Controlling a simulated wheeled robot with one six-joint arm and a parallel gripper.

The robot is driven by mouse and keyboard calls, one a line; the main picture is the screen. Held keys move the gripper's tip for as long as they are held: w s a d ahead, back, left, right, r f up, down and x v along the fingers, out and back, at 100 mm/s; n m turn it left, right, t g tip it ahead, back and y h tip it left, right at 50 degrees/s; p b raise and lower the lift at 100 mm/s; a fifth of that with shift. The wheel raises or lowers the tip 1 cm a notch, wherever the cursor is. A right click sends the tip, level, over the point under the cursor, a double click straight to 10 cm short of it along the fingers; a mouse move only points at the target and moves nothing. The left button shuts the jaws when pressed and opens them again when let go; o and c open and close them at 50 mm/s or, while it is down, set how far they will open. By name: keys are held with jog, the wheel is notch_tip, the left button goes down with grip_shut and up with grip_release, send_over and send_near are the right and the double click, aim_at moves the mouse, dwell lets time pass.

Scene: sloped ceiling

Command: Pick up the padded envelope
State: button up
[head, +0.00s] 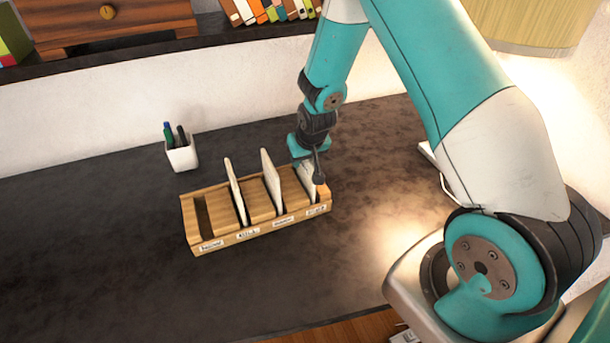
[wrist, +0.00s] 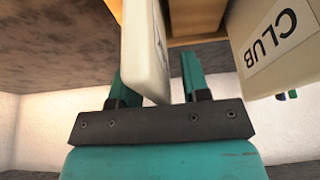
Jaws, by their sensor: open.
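A wooden sorter (head: 262,228) with labelled slots stands on the dark desk. Three pale upright pieces stand in it: a left one (head: 235,190), a middle one (head: 271,178) and a right one (head: 303,182). The right one, likely the padded envelope, is partly hidden by my gripper (head: 316,168). In the wrist view my gripper (wrist: 158,68) is open, with a thick off-white piece (wrist: 145,48) between its fingers, nearer the left finger. Whether it touches that finger I cannot tell. A neighbouring piece marked CLUB (wrist: 268,45) stands to the right, outside the fingers.
A white pen cup (head: 181,156) stands behind the sorter to the left. A shelf (head: 130,54) with a wooden drawer box and books runs above the desk. A lamp shade (head: 530,22) hangs at upper right. The desk's front and left are clear.

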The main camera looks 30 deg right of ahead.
jog(key=shift+f, duration=0.2)
jog(key=shift+c, duration=0.2)
grip_shut()
jog(key=shift+r, duration=0.1)
notch_tip(320, 180, up, 20)
jog(key=b, duration=0.3)
jog(key=shift+r, duration=0.2)
dwell(0.5)
